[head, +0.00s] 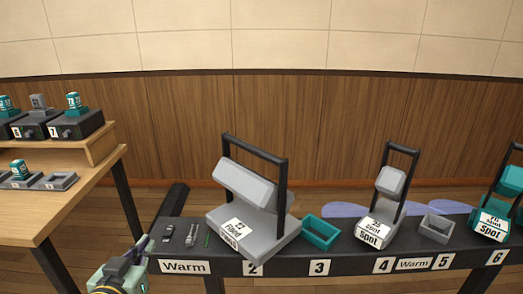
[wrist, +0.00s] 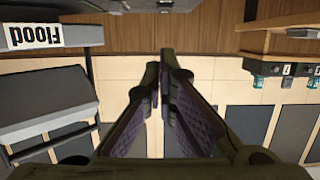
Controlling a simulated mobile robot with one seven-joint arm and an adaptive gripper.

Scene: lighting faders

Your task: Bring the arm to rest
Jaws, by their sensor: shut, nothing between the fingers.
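My gripper (wrist: 160,78) is shut in the wrist view, its two dark fingers meeting at the tips with nothing held. In the head view my gripper (head: 134,252) shows at the lower left, just left of the long dark bench (head: 330,245) and its "Warm" label. It looks clear of the lamps, though contact with the bench edge cannot be told. Most of my arm is out of frame.
A grey flood lamp (head: 250,205) stands on the bench, with a teal tray (head: 320,233) and grey spot lamp (head: 383,205) to its right. A wooden desk (head: 60,190) with faders is at left. Small tools lie near the bench's left end.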

